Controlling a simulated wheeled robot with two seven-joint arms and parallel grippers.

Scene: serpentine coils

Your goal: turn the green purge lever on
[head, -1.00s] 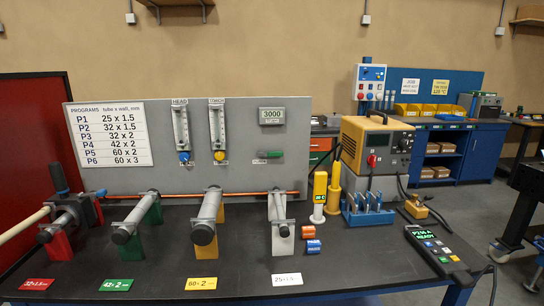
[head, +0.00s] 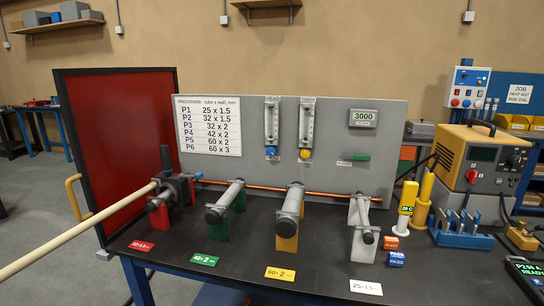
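The green purge lever (head: 358,157) is on the grey upright panel (head: 385,125), below the 3000 display (head: 363,118). It lies roughly horizontal, its green handle reaching to the right from its pivot. A small label (head: 345,163) by it is too small to read. Neither of my grippers shows in the head view, and nothing touches the lever.
Two flowmeters with a blue knob (head: 271,153) and a yellow knob (head: 305,154) are left of the lever. An orange tube (head: 260,187) and several clamps stand before the panel. A yellow-capped post (head: 408,198) and the yellow power unit (head: 480,155) are to the right.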

